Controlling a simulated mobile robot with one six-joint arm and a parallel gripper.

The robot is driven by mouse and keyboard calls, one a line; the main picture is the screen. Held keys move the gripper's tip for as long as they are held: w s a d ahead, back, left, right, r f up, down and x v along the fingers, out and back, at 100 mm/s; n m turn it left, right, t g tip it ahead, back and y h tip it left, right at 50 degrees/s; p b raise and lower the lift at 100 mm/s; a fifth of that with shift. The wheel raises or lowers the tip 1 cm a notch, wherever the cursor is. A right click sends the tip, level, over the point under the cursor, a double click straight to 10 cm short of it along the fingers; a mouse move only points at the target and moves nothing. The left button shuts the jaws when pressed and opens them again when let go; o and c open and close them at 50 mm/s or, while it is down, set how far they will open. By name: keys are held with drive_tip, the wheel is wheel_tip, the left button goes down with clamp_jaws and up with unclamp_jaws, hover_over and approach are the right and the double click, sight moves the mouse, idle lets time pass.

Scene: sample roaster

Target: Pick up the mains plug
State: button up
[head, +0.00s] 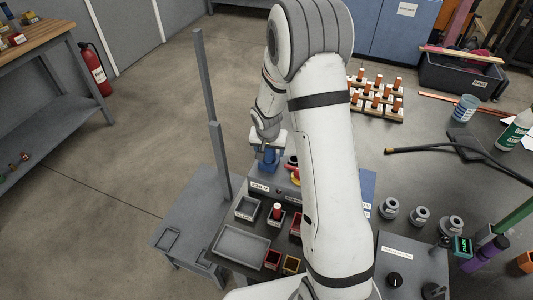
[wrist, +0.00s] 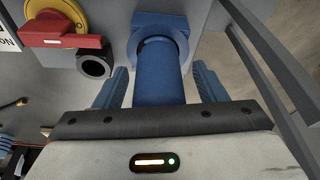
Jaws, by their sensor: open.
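The mains plug (wrist: 160,82) is a blue cylinder in the wrist view, seated at a blue square-flanged socket (wrist: 170,27) on a grey panel. My gripper (wrist: 161,68) is open, with one ribbed blue finger on each side of the plug. A gap shows between the plug and each finger. The plug's near end is hidden behind the gripper's dark front edge. In the head view my gripper (head: 268,150) is at the grey box's far left corner, where blue parts show but plug and fingers are hard to tell apart.
A red rotary switch (wrist: 62,28) and a black round port (wrist: 95,62) are left of the plug. A grey upright post (head: 205,110) stands left of my arm. Small trays (head: 240,244) lie nearer. Several grey cylindrical parts (head: 420,216) stand right of my arm.

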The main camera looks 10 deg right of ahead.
drive_tip(key=shift+w+f, duration=0.1)
drive_tip(key=shift+f, duration=0.3)
drive_tip(key=c, duration=1.2)
